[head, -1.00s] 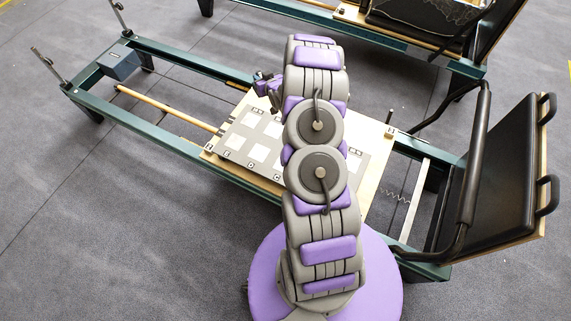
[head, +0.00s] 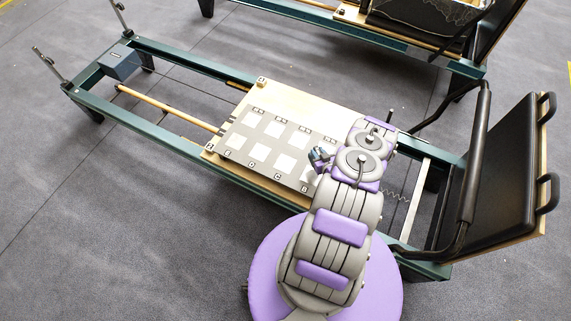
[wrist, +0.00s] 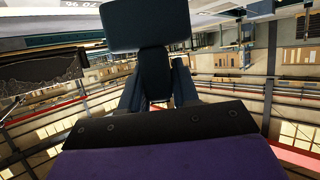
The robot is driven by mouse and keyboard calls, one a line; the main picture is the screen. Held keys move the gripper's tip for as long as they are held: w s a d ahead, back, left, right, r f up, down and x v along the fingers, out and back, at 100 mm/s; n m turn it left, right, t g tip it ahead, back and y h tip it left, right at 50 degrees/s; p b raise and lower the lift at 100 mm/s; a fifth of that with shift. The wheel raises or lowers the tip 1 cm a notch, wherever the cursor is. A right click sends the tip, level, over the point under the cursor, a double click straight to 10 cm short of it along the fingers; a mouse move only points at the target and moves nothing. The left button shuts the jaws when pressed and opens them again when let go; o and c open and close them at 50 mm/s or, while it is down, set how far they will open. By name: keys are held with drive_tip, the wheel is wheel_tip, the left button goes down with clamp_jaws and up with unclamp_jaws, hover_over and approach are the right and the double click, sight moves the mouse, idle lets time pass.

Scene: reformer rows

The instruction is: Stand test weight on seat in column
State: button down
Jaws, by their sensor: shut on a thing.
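My gripper (head: 319,158) is above the right end of a grey board (head: 240,151) with rows of white square seats and small labels along its edges. In the wrist view my gripper (wrist: 156,72) is shut on a dark blue-grey piece with a broad block (wrist: 145,26) and a narrower neck, which looks like the test weight. In the head view the held piece is too small to make out well. My arm hides the board's right end. The visible seats look empty.
The board lies on a pale wooden carriage (head: 300,103) in a green reformer frame (head: 180,139). A dark box (head: 119,63) sits on the far left. A black padded board (head: 490,170) and bar (head: 474,150) stand at right. Another reformer holds a foil-lined basket (head: 428,14).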

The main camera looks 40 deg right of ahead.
drive_tip(key=shift+s+a+f+h, duration=0.15)
drive_tip(key=shift+s+a+f, duration=0.2)
drive_tip(key=shift+s, duration=0.15)
drive_tip(key=shift+s+a+f+h, duration=0.15)
drive_tip(key=shift+s+a+f, duration=0.15)
drive_tip(key=shift+s, duration=0.2)
drive_tip(key=shift+w+a+f, duration=0.15)
drive_tip(key=shift+a, duration=0.05)
drive_tip(key=w+a+f+b, duration=0.1)
drive_tip(key=w+a, duration=0.1)
drive_tip(key=w, duration=0.2)
drive_tip(key=w+a+f+b, duration=0.1)
drive_tip(key=w+a+f, duration=0.1)
drive_tip(key=w+a, duration=0.1)
drive_tip(key=w+a+f+b, duration=0.1)
drive_tip(key=w+a, duration=0.1)
drive_tip(key=w, duration=0.4)
drive_tip(key=shift+a+f+b, duration=0.15)
drive_tip(key=shift+a+b, duration=0.05)
drive_tip(key=shift+b, duration=0.2)
drive_tip(key=shift+a+f, duration=0.1)
drive_tip(key=shift+f, duration=0.35)
